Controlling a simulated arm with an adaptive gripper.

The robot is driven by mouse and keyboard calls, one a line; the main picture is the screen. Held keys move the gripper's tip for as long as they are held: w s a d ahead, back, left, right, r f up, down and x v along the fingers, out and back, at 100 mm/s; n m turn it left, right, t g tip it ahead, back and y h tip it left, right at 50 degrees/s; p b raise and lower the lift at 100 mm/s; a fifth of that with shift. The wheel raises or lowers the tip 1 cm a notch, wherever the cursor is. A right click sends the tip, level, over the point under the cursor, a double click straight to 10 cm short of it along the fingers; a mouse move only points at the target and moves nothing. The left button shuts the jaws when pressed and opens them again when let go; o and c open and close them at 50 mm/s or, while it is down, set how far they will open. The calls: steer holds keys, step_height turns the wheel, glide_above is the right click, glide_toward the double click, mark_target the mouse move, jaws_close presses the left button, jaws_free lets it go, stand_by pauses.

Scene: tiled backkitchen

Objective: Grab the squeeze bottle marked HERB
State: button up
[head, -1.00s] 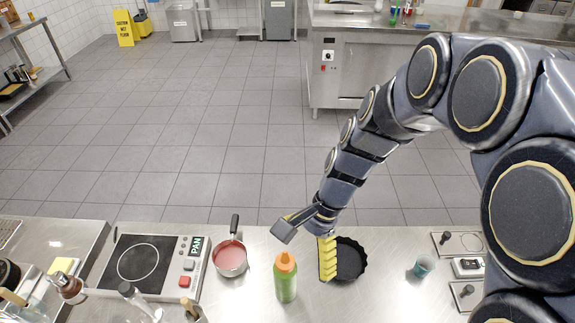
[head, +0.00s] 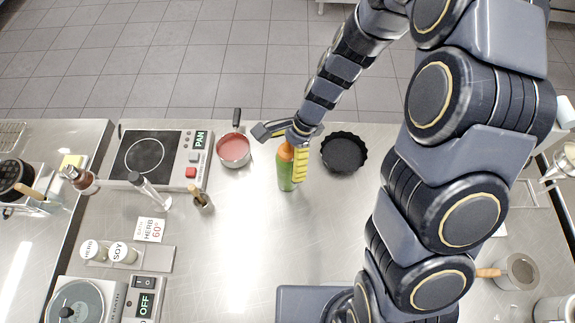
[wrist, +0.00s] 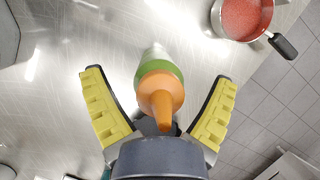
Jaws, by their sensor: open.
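A green squeeze bottle with an orange nozzle cap (head: 285,172) stands upright on the steel counter, and no marking on it is readable. My gripper (head: 283,150) is at its top, with the yellow-padded finger just right of the bottle. In the wrist view the orange cap (wrist: 160,92) lies between the two spread, open fingers, with no clear contact. Two white round lids farther left read HERB (head: 90,249) and SOY (head: 121,252); their bodies are mostly hidden beneath.
A red-filled saucepan (head: 234,150) stands left of the bottle and a black fluted pan (head: 344,153) to its right. A hot plate (head: 146,153) and a small container with a wooden handle (head: 201,199) are farther left. The counter in front of the bottle is clear.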

steer(key=c, duration=1.2)
steer(key=shift+r, duration=0.1)
steer(key=shift+c, duration=0.3)
